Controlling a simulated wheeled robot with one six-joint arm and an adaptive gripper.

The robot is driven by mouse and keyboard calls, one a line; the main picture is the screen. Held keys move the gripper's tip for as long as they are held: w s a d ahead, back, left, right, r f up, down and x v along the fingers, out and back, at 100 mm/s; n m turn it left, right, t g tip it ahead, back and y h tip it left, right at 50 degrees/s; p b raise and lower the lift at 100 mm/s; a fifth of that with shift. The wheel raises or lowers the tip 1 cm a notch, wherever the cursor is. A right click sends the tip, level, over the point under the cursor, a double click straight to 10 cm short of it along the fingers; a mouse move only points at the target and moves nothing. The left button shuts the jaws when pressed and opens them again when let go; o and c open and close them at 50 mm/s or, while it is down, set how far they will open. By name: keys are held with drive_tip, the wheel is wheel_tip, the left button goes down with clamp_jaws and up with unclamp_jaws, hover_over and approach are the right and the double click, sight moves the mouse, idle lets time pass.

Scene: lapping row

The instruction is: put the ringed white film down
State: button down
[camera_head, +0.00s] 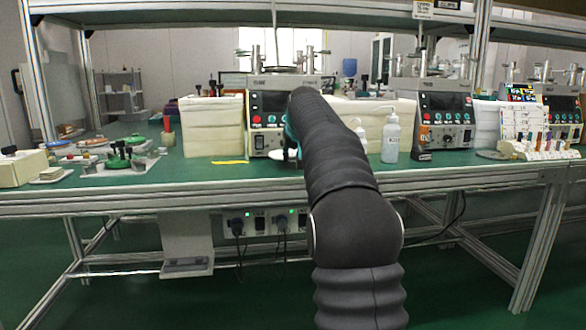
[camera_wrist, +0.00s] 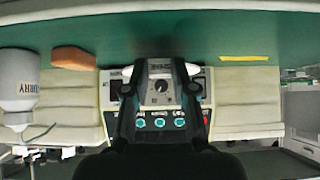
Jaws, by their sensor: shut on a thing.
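My gripper (camera_wrist: 160,70) is shut on the white film, with its dark fingers one on each side in front of a machine panel in the wrist view. Only small white edges of the film (camera_wrist: 193,68) show beside the fingertips there. In the head view a white sliver of the film (camera_head: 284,155) shows left of my arm, low over the green bench (camera_head: 240,174). My arm hides most of the gripper (camera_head: 291,150) and the film. I cannot tell whether the film touches the bench, and its ring is not clear.
A control machine (camera_head: 268,118) stands just behind the gripper, between stacked cream blocks (camera_head: 212,128). A yellow strip (camera_head: 230,162) lies on the bench to the left. A white bottle (camera_head: 390,138) stands to the right. An orange block (camera_wrist: 73,58) shows in the wrist view. Bare bench lies in front.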

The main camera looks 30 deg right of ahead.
drive_tip(key=shift+f+b, duration=0.5)
drive_tip(key=shift+f, duration=1.15)
drive_tip(key=shift+f, duration=0.15)
drive_tip(key=c, duration=0.9)
unclamp_jaws()
drive_tip(key=shift+c, duration=0.2)
